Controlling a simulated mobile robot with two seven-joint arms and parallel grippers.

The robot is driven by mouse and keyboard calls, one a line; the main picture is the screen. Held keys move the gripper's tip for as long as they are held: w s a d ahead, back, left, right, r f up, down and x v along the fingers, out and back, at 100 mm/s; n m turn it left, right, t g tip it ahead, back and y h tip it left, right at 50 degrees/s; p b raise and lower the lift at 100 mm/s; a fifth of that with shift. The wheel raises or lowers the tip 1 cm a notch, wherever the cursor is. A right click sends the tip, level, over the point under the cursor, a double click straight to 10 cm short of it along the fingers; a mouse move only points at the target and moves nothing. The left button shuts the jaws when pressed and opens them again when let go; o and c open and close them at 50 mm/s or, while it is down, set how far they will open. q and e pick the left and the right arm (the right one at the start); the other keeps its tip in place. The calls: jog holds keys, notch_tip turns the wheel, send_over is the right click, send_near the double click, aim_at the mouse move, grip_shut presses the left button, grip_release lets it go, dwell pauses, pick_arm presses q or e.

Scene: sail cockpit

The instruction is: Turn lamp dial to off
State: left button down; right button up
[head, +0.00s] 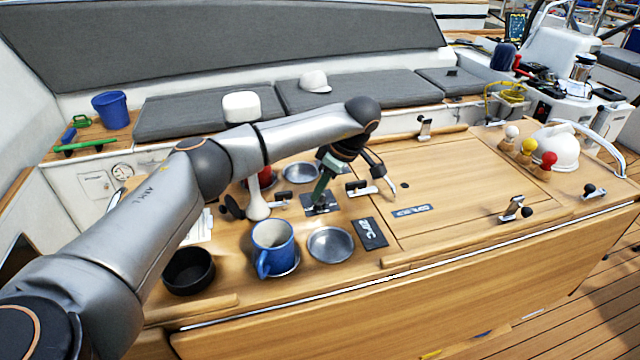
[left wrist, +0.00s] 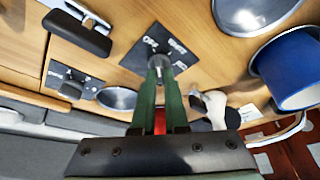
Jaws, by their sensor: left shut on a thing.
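The dial (left wrist: 158,64) is a small grey knob on a square dark plate (left wrist: 172,38) with white lettering, seen in the left wrist view. In the head view this dark plate (head: 309,203) lies on the wooden table top, partly covered by my gripper. My left gripper (head: 320,198) comes down on it from above, its green fingers close together. In the left wrist view the fingertips of my left gripper (left wrist: 160,72) are shut on the dial, hiding part of it. The dial's exact pointing direction cannot be made out. My right gripper is not in view.
A blue mug (head: 273,246), a metal bowl (head: 330,245) and a black bowl (head: 188,270) stand in front of the plate. Another metal bowl (head: 300,173) is behind it. A black lettered plate (head: 370,233) lies to the right. The wooden surface (head: 460,175) farther right is mostly clear.

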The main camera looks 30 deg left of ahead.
pick_arm(q)
jog(key=shift+n+g+p, duration=0.3)
jog(key=shift+n+g, duration=0.1)
jog(key=shift+n, duration=0.8)
jog(key=c, duration=0.9)
grip_release()
jog(key=shift+c, duration=0.2)
jog(key=b+v, duration=0.1)
jog(key=v, duration=1.1)
jog(key=shift+w+r, duration=0.2)
jog(key=shift+r, duration=0.15)
